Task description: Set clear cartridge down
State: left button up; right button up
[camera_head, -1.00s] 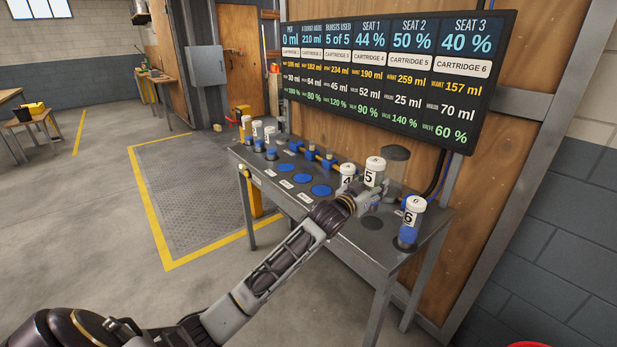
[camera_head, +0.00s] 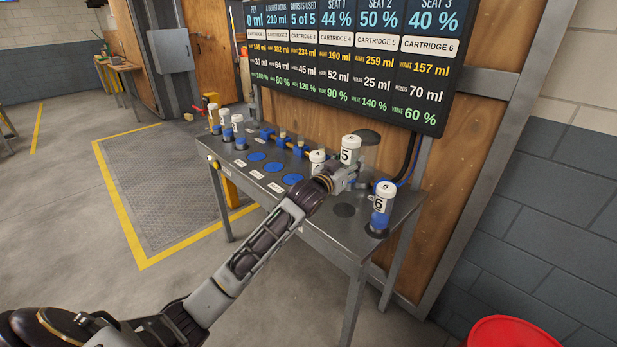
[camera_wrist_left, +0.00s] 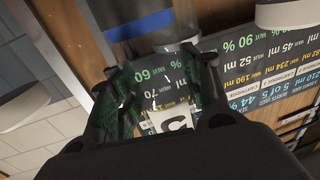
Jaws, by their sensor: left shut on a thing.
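My left gripper (camera_head: 350,174) is shut on cartridge 5 (camera_head: 350,148), a clear cylinder with a white cap and a "5" label. It holds the cartridge roughly upright over the back right part of the metal bench (camera_head: 312,217). The gap below it is hidden by the gripper. In the left wrist view, the fingers (camera_wrist_left: 160,95) flank the see-through cartridge, with its label (camera_wrist_left: 176,120) low in the frame. Cartridge 4 (camera_head: 317,157) stands just left of the gripper, partly hidden. Cartridge 6 (camera_head: 382,208), with blue contents, stands at the right end. My right gripper is out of view.
Several blue round pads (camera_head: 274,168) lie on the bench's left half. Cartridges with blue contents (camera_head: 238,130) stand at its far left end. A dark round spot (camera_head: 344,210) is bare in front of the gripper. The display board (camera_head: 350,60) hangs behind.

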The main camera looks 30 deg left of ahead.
aim_at(347, 189)
pick_arm(q)
jog(key=shift+f, duration=2.35)
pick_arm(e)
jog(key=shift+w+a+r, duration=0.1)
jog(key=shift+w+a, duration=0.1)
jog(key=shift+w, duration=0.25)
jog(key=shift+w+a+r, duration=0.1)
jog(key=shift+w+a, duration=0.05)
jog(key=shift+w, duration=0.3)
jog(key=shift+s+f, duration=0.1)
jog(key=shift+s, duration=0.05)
pick_arm(q)
jog(key=shift+f+b, duration=0.3)
jog(key=shift+f, duration=0.2)
notch_tip(347, 189, down, 3)
jog(key=shift+r, duration=0.1)
jog(key=shift+f, duration=0.6)
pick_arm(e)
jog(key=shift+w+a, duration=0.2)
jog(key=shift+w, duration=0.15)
pick_arm(q)
jog(key=shift+f, duration=0.1)
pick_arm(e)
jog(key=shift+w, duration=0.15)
